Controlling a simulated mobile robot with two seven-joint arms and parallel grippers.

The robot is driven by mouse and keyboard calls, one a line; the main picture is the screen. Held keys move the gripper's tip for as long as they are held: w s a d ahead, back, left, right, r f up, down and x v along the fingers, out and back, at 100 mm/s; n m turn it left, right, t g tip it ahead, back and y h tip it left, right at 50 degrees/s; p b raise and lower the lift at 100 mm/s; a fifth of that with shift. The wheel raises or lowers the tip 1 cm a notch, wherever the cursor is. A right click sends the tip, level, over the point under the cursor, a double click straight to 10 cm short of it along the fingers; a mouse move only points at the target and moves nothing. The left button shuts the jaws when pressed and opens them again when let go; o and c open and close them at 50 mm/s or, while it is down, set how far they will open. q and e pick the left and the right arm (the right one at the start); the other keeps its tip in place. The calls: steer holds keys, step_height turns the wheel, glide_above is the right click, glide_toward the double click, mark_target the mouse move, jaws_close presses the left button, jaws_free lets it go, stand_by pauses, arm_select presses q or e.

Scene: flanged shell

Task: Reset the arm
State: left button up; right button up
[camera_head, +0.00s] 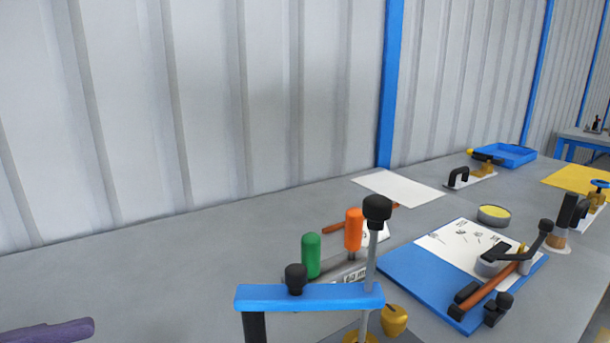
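Neither of my grippers shows in the head view, and I cannot make out any of my arms. The task names no object. In the foreground is a blue bar (309,297) with a black knob on top and a black post under its left end. A thin grey rod (372,262) with a black knob stands upright by its right end. A purple rounded piece (48,332) enters at the bottom left corner; what it belongs to is cut off.
Green (311,256) and orange (353,230) handles stand behind the bar. A blue board (408,277) with paper and black-and-brown tools lies to the right. A round tin (494,215), white sheet (398,187) and blue tray (506,154) lie farther back. The grey bench is bare at left (130,265).

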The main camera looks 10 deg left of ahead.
arm_select(q)
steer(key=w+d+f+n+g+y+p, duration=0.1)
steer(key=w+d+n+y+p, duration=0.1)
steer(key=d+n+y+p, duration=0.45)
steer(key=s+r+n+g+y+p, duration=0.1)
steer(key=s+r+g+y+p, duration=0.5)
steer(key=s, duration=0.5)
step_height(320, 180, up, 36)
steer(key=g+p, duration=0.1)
steer(key=p, duration=3.3)
